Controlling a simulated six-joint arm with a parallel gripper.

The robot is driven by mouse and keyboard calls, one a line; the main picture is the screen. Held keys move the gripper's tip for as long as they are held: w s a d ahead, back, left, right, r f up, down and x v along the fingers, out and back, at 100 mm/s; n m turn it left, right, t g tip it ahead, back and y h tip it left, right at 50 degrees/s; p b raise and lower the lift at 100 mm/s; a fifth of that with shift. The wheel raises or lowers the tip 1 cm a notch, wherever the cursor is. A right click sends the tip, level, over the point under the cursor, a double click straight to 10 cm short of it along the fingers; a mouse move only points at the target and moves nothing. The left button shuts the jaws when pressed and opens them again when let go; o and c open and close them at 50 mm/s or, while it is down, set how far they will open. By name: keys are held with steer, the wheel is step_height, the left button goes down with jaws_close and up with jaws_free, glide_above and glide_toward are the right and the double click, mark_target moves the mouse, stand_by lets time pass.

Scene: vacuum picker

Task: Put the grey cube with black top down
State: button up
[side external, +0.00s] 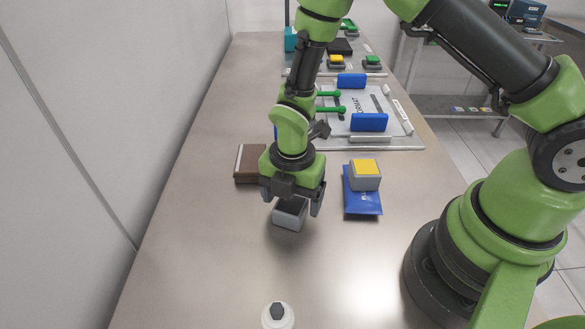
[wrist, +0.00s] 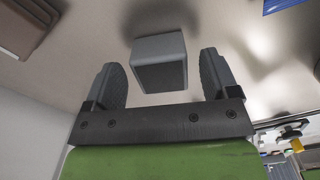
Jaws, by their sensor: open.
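The grey cube with black top (side external: 290,214) is below my gripper (side external: 292,203) in the side view, on or very near the table. In the wrist view the cube (wrist: 160,63) sits between the two fingers of my gripper (wrist: 160,80), with a visible gap on each side. My gripper is open, and its fingers stand apart around the cube. The cube's top is partly hidden by the gripper in the side view. I cannot tell for sure whether its underside touches the table.
A brown box (side external: 250,163) lies just behind left. A grey cube with yellow top (side external: 365,175) sits on a blue packet (side external: 362,205) at right. A white bottle (side external: 277,316) stands in front. A fixture with blue blocks (side external: 369,122) is behind. The table's left front is clear.

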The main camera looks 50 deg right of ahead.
step_height(320, 180, up, 10)
steer(key=r, duration=0.1)
step_height(320, 180, up, 12)
steer(key=m+t+y, duration=0.1)
steer(key=m+t, duration=0.2)
steer(key=m, duration=1)
glide_above(293, 200)
steer(key=s+d, duration=0.4)
steer(key=s, duration=0.1)
steer(key=s+d+r+m+t+y, duration=0.1)
steer(key=s+r+m+t, duration=0.3)
steer(key=s+m, duration=0.5)
steer(key=d+r+m, duration=0.1)
steer(key=m, duration=0.3)
steer(key=shift+r+m, duration=0.4)
